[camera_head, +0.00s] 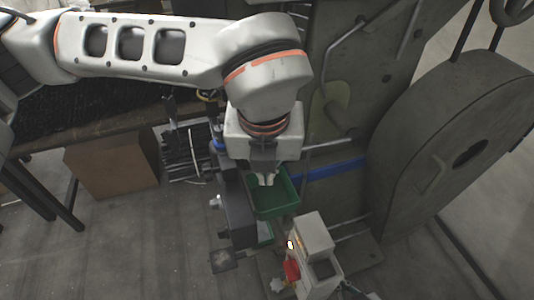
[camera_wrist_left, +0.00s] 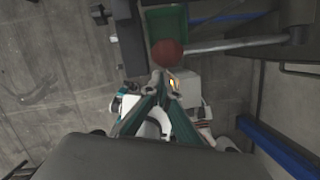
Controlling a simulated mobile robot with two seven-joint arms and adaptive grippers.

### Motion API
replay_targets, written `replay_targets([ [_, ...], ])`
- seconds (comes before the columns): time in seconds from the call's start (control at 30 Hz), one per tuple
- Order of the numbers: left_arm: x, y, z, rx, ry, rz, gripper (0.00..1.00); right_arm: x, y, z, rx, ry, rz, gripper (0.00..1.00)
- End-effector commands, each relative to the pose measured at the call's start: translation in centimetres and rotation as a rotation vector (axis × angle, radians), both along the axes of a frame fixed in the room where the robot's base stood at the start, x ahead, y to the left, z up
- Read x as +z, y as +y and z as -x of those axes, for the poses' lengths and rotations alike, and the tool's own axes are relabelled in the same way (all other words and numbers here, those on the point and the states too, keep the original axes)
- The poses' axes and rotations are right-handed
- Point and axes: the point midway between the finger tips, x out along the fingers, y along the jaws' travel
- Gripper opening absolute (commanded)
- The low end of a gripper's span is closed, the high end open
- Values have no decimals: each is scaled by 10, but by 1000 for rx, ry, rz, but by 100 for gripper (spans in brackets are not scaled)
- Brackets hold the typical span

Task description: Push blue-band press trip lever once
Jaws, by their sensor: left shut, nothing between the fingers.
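The blue-band press (camera_head: 335,168) is a dark green-grey machine with a blue stripe low on its body. Its trip lever shows in the left wrist view as a grey rod (camera_wrist_left: 240,43) coming in from the right and ending in a dark red ball knob (camera_wrist_left: 168,53). My left gripper (camera_head: 267,181) points down beside the press, above a green tray. In the wrist view its fingertips (camera_wrist_left: 163,87) are together and empty, close to the knob; I cannot tell whether they touch it. In the head view the knob is hidden behind my wrist. My right gripper is not in view.
The green tray (camera_head: 288,191) sits below my gripper. A pale control box (camera_head: 312,235) with a lit lamp and a red part stands in front. A large dark wheel guard (camera_head: 445,150) is on the right. A cardboard box (camera_head: 110,165) sits at left; floor is clear at lower left.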

Motion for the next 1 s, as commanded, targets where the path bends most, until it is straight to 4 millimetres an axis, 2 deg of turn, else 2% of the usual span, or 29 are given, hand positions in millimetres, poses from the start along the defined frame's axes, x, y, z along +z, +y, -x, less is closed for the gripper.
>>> replay_targets([
  [0.23,2,0,-1,1,-1,1,0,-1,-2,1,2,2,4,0],
  [0.37,13,0,1,1,-3,1,0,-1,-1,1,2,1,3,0],
  [0.8,93,1,22,1,-3,0,0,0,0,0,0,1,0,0],
  [1.0,113,1,28,1,-1,0,0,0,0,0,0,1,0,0],
])
